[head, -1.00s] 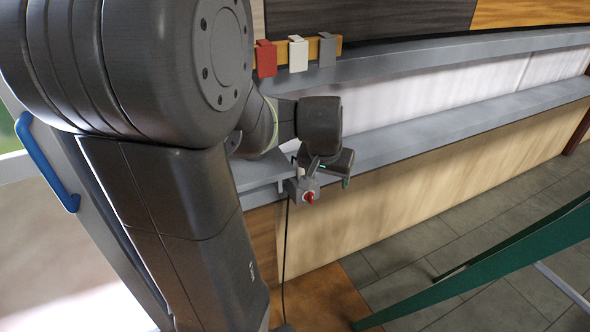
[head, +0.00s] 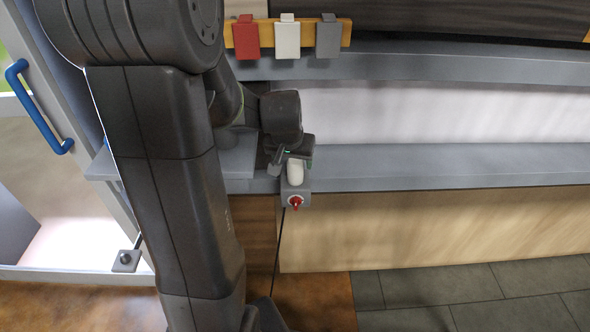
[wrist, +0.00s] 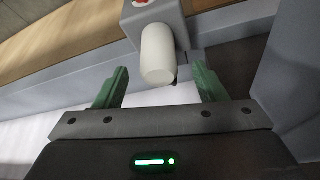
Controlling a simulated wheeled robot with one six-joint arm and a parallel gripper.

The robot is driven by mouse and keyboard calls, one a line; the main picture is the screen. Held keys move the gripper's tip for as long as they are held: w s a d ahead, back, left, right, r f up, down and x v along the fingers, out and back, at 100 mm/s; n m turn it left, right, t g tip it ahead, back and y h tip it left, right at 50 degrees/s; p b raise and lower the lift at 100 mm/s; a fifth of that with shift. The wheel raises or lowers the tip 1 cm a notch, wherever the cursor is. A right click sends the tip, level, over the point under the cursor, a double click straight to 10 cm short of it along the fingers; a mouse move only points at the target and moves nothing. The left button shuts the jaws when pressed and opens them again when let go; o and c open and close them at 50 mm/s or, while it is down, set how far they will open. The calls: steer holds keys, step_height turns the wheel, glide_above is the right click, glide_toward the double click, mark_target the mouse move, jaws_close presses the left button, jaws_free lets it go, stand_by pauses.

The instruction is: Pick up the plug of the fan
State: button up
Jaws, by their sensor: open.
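A white rounded cylinder, which looks like the plug (wrist: 158,55), sticks out of a grey box (wrist: 150,14) in the wrist view. In the head view the plug (head: 296,170) stands above the same grey box (head: 290,187), which has a red knob (head: 295,202). My gripper (wrist: 160,73) is open, with its green fingers apart on either side of the plug's end. I see no clear contact. In the head view my gripper (head: 291,156) is just above the plug and partly hides it.
The box is at the front edge of a grey ledge (head: 420,165) over a wooden panel (head: 420,228). A dark cord (head: 277,250) hangs below it. Red (head: 246,38), white (head: 287,38) and grey (head: 328,38) tabs hang on a rail above. A blue handle (head: 38,108) is at left.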

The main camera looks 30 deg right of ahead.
steer(key=shift+d+x, duration=0.15)
steer(key=shift+x, duration=1.25)
steer(key=shift+d+x, duration=0.15)
steer(key=shift+x, duration=1.25)
steer(key=shift+w+r, duration=0.1)
steer(key=shift+w, duration=0.05)
steer(key=c, duration=1.2)
